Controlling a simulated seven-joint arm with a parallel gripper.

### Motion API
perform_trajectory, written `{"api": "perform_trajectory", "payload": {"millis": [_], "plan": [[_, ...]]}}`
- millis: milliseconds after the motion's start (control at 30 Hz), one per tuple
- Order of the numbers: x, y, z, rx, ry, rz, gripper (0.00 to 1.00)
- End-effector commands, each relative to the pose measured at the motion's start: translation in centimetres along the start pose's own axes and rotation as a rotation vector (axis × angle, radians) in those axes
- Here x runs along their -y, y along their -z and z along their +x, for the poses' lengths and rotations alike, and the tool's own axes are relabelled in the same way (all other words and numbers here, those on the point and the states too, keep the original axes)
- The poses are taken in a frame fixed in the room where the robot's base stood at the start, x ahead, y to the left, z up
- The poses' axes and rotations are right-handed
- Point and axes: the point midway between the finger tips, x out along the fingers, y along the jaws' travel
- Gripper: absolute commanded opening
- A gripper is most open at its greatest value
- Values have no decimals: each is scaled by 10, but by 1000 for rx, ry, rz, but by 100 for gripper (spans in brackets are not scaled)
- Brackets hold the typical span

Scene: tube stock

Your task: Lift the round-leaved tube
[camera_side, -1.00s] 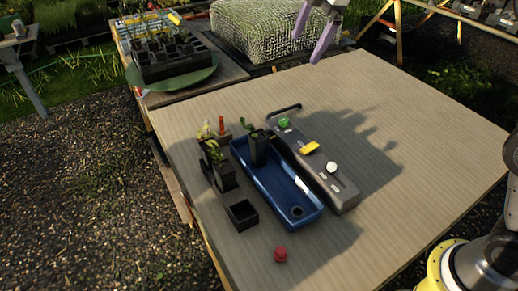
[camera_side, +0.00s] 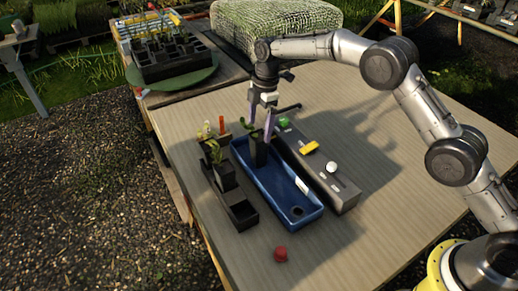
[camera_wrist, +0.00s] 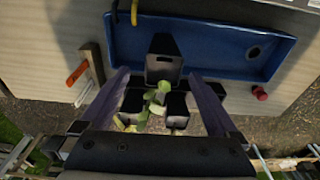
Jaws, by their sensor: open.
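A black square tube (camera_side: 258,154) stands in the blue trough (camera_side: 290,200); a green leaf (camera_side: 247,126) shows beside its top. In the wrist view the black tube (camera_wrist: 164,62) lies between my fingertips, apart from both. My gripper (camera_side: 259,131) is open, pointing down, with its purple fingers at the upper part of this tube. A black rack (camera_side: 243,214) left of the trough holds more tubes, one with green leaves (camera_side: 214,155). Rounded pale green leaves (camera_wrist: 155,98) show between my fingers in the wrist view; I cannot tell which tube bears them.
A grey panel (camera_side: 343,196) with green, yellow and white parts lies right of the trough. A red knob (camera_side: 281,254) sits in front. An orange marker (camera_side: 222,125) stands behind the rack. The table's right side is clear, apart from my arm above it.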

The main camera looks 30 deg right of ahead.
Motion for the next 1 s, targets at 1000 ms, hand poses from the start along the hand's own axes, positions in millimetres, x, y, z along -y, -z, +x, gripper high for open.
{"api": "perform_trajectory", "payload": {"millis": [1000], "plan": [[5,-1,80,-1,-2,0,92]]}}
